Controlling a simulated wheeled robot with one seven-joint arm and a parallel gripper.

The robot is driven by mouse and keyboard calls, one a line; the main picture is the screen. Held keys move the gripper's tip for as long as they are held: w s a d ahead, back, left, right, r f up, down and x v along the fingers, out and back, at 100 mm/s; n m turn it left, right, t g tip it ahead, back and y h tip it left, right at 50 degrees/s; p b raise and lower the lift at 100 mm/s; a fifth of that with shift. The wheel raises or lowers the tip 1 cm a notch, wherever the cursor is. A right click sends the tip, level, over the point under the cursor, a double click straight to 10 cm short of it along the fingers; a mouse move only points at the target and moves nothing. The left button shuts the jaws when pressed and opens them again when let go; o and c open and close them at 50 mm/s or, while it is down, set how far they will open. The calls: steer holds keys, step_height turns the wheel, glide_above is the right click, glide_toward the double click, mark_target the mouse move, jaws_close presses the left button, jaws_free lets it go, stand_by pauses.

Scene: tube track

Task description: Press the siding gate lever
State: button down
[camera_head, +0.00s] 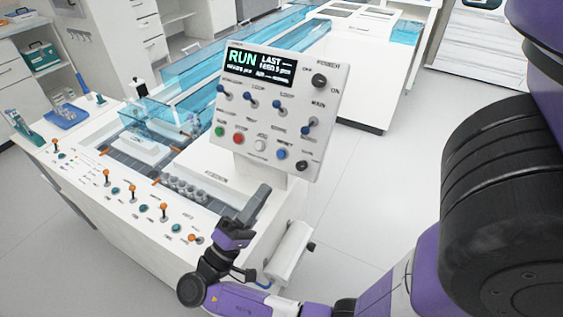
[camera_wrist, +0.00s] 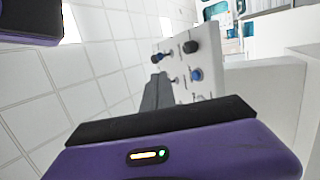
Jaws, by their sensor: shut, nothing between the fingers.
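A white control panel (camera_head: 283,100) stands at the middle in the head view. It carries several blue-tipped levers, such as one at its right (camera_head: 306,129), plus coloured buttons and dark knobs. Its small labels are too blurred for me to tell which lever is the siding gate lever. My gripper (camera_head: 262,190) is shut and empty, pointing up just below the panel and apart from its levers. In the wrist view my gripper (camera_wrist: 157,82) points toward the panel's edge (camera_wrist: 174,68), where a blue-tipped control (camera_wrist: 196,75) and dark knobs (camera_wrist: 190,47) show.
The panel's screen (camera_head: 259,66) reads RUN. A white bench deck (camera_head: 95,185) at left holds several orange-tipped levers (camera_head: 106,174) and grey cylinders (camera_head: 184,187). Clear blue channels (camera_head: 205,70) run behind the panel. Open floor (camera_head: 375,190) lies to the right.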

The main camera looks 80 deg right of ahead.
steer(key=p, duration=0.5)
glide_toward(308, 127)
steer(key=x, duration=0.4)
steer(key=shift+s+d, duration=0.1)
steer(key=shift+d, duration=0.45)
steer(key=shift+r, duration=0.1)
